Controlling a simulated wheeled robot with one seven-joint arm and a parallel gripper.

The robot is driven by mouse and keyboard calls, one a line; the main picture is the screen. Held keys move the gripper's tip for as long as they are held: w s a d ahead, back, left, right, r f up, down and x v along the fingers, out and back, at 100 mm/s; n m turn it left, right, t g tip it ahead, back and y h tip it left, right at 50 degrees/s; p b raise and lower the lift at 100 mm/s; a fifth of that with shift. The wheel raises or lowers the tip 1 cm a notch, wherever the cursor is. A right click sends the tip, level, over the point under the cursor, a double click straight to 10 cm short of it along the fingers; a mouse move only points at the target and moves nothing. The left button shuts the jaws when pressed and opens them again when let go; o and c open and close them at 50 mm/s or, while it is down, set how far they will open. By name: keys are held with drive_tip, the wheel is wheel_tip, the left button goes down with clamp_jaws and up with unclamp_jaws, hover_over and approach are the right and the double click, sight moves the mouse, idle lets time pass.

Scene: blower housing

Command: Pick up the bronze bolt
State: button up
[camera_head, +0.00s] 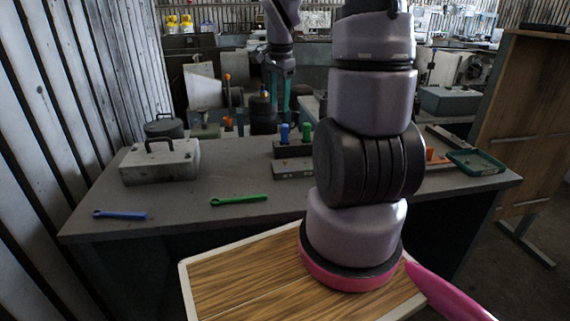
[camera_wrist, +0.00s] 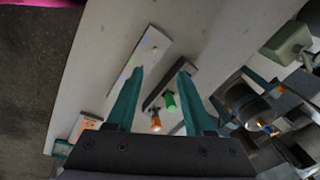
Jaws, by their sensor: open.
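An orange-brown bolt (camera_wrist: 156,122), which looks like the bronze bolt, shows low in the wrist view, between the bases of my gripper's fingers. It is close to a green bolt (camera_wrist: 170,102) and a dark block (camera_wrist: 182,72). I cannot make it out in the head view, where my arm covers part of the table. My gripper (camera_wrist: 161,70) is open, with two teal fingers apart and nothing between the tips. In the head view my gripper (camera_head: 280,100) hangs above the back of the table, behind the blue bolt (camera_head: 284,132) and green bolt (camera_head: 306,132).
A pale bar (camera_wrist: 138,60) lies beside the dark block. The table (camera_head: 175,222) also carries a white toolbox (camera_head: 160,162), a blue wrench (camera_head: 120,215), a green wrench (camera_head: 238,200) and a green tray (camera_head: 475,162). Dark machinery (camera_wrist: 245,103) stands at the right in the wrist view.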

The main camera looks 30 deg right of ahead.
drive_tip(key=w+d+f+m+g, duration=0.2)
drive_tip(key=w+d+f+m, duration=0.1)
drive_tip(key=f, duration=0.6)
hover_over(285, 161)
wheel_tip(285, 161, down, 6)
drive_tip(key=shift+r, duration=0.1)
drive_tip(key=shift+w+f, duration=0.15)
drive_tip(key=shift+f, duration=2.7)
drive_tip(key=shift+f, duration=0.25)
clamp_jaws()
